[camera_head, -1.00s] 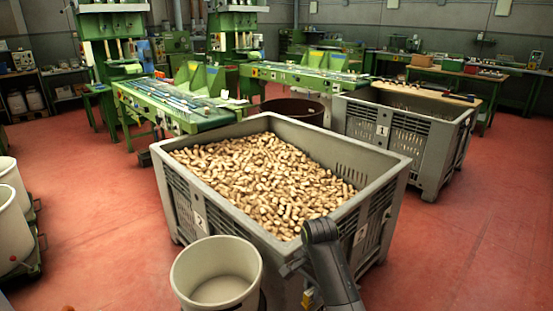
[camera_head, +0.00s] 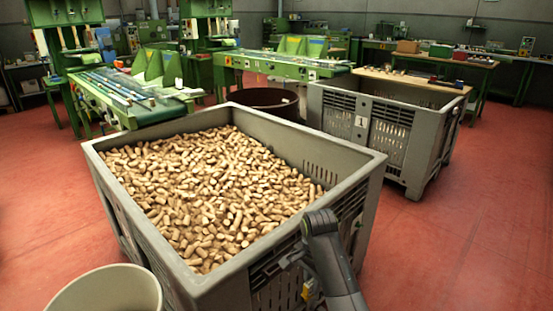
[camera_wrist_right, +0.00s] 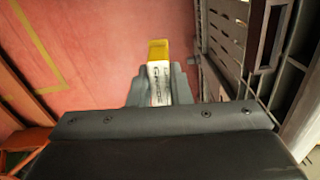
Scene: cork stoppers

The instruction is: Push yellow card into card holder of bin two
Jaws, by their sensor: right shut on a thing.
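The near grey bin (camera_head: 240,277), full of corks (camera_head: 205,190), fills the middle of the head view; its number is hard to read now. The yellow card (camera_wrist_right: 158,49) sticks out beyond my right gripper (camera_wrist_right: 158,78) in the right wrist view. The gripper is shut on its white, printed part. A small yellow patch (camera_head: 309,290) shows beside my right arm in the head view, in front of the bin's near right side. The card looks apart from the slatted bin wall (camera_wrist_right: 228,40) at the right. I cannot make out the card holder. My left gripper is out of view.
A second grey bin marked 1 (camera_head: 425,135) stands behind at the right. A white tub (camera_head: 105,290) is at the lower left, close to the near bin. Green machines (camera_head: 130,105) stand behind. Red floor (camera_head: 450,245) is clear at the right.

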